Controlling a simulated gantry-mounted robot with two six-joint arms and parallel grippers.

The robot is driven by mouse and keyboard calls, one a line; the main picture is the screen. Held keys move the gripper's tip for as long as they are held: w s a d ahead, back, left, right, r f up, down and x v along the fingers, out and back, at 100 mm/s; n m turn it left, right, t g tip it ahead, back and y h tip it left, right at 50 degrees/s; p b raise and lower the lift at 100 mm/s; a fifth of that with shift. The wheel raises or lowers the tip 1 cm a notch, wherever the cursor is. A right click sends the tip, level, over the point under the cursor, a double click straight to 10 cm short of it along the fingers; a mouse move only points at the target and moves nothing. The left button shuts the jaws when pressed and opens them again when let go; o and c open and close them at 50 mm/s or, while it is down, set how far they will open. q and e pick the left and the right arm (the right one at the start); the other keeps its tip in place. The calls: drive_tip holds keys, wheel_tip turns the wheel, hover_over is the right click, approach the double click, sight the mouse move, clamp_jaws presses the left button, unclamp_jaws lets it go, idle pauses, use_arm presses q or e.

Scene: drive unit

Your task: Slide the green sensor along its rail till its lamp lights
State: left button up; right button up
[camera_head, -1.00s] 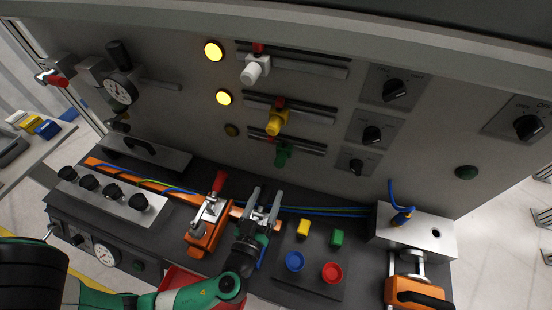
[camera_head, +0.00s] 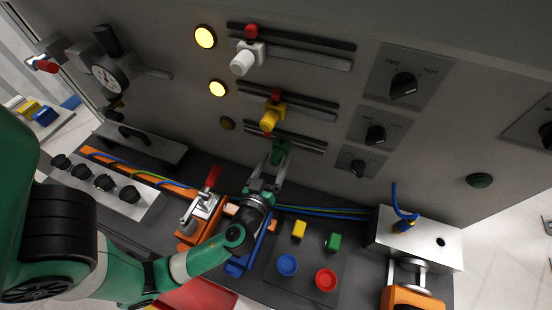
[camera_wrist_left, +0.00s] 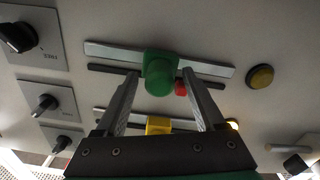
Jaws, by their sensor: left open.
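The green sensor (camera_head: 279,152) sits on the lowest rail (camera_head: 300,142) of the panel. The lamp (camera_head: 227,123) left of that rail is dark amber and unlit. My left gripper (camera_head: 272,168) is open in front of the sensor. In the left wrist view, the green sensor (camera_wrist_left: 159,74) shows between the spread fingers of my left gripper (camera_wrist_left: 166,88), and I cannot tell if they touch it. The unlit lamp (camera_wrist_left: 260,76) is at the right there, and a red knob (camera_wrist_left: 181,88) sits beside the sensor. My right gripper is not in view.
The yellow sensor (camera_head: 271,118) and white sensor (camera_head: 243,62) sit on the rails above, each with a lit lamp (camera_head: 217,88) (camera_head: 205,37). An orange clamp with a red handle (camera_head: 212,178) stands left of my gripper. Rotary switches (camera_head: 375,135) are at the right.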

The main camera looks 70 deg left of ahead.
use_arm(q)
clamp_jaws()
idle(1.3)
